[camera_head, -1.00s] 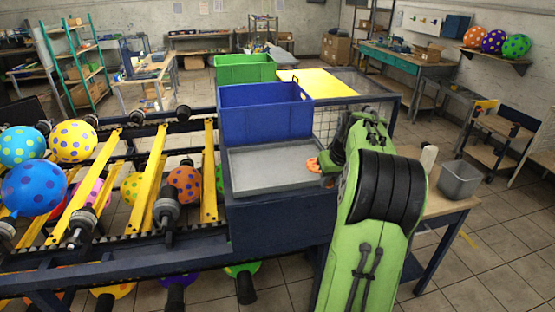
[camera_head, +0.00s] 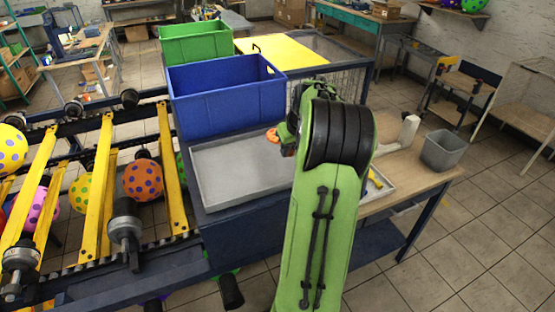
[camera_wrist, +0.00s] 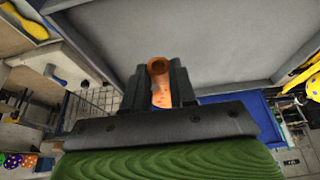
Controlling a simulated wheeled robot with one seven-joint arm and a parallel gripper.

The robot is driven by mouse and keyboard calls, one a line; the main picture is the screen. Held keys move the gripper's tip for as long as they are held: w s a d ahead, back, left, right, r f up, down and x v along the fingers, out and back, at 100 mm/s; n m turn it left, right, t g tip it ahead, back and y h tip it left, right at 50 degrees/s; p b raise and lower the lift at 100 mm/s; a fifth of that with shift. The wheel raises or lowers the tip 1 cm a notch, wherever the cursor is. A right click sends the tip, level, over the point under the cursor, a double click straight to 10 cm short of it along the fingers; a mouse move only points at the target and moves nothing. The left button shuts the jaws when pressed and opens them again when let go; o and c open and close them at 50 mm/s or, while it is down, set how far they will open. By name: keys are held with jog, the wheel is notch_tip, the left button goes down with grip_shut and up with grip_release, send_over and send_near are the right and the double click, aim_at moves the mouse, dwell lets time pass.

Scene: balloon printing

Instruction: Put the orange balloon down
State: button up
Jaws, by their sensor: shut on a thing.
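The orange balloon (camera_wrist: 159,88) is small and limp, a tube with an open ringed end. It is between the two dark fingers of my gripper (camera_wrist: 161,78), which are shut on it. In the head view the balloon (camera_head: 272,135) shows as an orange bit by the far right corner of the grey tray (camera_head: 240,180). My gripper (camera_head: 286,138) is there too, mostly hidden by my green arm. The grey tray also shows in the wrist view (camera_wrist: 205,40). I cannot tell how high the balloon is above it.
A blue crate (camera_head: 228,103) and a green crate (camera_head: 195,42) stand behind the tray. A conveyor with yellow bars (camera_head: 98,185) and inflated balloons lies left. A wooden table (camera_head: 425,170) at right holds a grey bin (camera_head: 444,150) and a white bottle (camera_head: 409,131).

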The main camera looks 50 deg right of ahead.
aim_at(289, 169)
jog(key=f, duration=0.5)
jog(key=shift+w+d, duration=0.15)
jog(key=shift+w, duration=0.2)
jog(key=shift+f, duration=0.1)
jog(key=shift+s, duration=0.15)
jog(key=o, duration=0.9)
